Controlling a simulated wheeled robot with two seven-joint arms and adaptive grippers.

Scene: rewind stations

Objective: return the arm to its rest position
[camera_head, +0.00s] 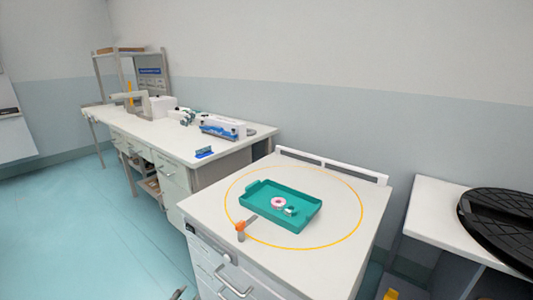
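Only a small dark grey tip (178,294) shows at the bottom edge, left of centre. It looks like the end of my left gripper, but too little shows to tell if it is open or shut. It is apart from the cart and touches nothing that I can see. My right gripper is out of view. No arm reaches over the cart top or the bench.
A white cart (335,262) bears a green tray (262,212) holding a pink-and-white ring (278,203) and a small part. An orange item (240,230) is at the tray's front left. A long bench (215,160) stands behind left; a black round piece (500,212) lies right.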

